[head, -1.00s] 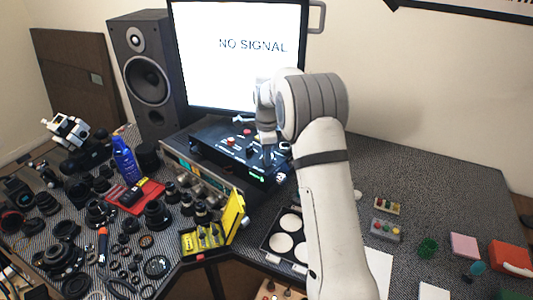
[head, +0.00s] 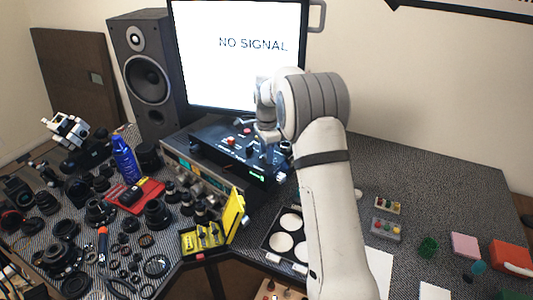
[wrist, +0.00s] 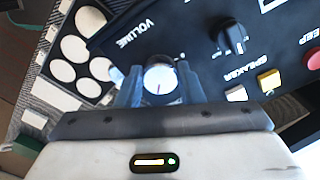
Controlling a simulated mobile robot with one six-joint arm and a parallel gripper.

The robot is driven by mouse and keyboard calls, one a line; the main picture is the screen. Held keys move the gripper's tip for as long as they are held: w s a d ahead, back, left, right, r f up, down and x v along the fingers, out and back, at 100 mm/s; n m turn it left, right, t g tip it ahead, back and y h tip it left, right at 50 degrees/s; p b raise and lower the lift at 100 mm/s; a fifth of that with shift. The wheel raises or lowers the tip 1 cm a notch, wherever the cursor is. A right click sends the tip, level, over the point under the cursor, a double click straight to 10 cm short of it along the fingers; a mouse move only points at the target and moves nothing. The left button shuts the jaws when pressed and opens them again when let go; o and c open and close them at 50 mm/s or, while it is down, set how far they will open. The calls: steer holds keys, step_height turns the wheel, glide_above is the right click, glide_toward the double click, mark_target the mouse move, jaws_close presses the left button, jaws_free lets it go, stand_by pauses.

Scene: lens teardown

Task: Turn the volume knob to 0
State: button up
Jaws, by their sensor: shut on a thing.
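The volume knob (wrist: 160,79) has a pale round top with a thin dark line on it, beside the printed word VOLUME in the wrist view. My gripper (head: 271,156) points down at the right end of the black control box (head: 220,148) in the head view. In the wrist view its two fingers stand on either side of the knob and are shut on it. The fingers hide the knob's sides. I cannot read any scale marks around it.
A black selector knob (wrist: 232,37), a yellow button (wrist: 269,79) and a red button (wrist: 314,60) are on the same panel. A tray with white discs (head: 286,222) lies in front. The monitor (head: 240,55) stands behind.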

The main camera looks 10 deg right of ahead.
steer(key=n, duration=0.7)
steer(key=shift+b, duration=0.35)
steer(key=n, duration=0.6)
steer(key=shift+s+n, duration=0.1)
steer(key=shift+n, duration=0.3)
steer(key=n, duration=0.6)
steer(key=shift+d+r, duration=0.1)
steer(key=shift+d, duration=0.05)
steer(key=n, duration=0.6)
steer(key=shift+d+n, duration=0.1)
steer(key=shift+n, duration=0.3)
steer(key=o, duration=1)
steer(key=shift+b, duration=0.3)
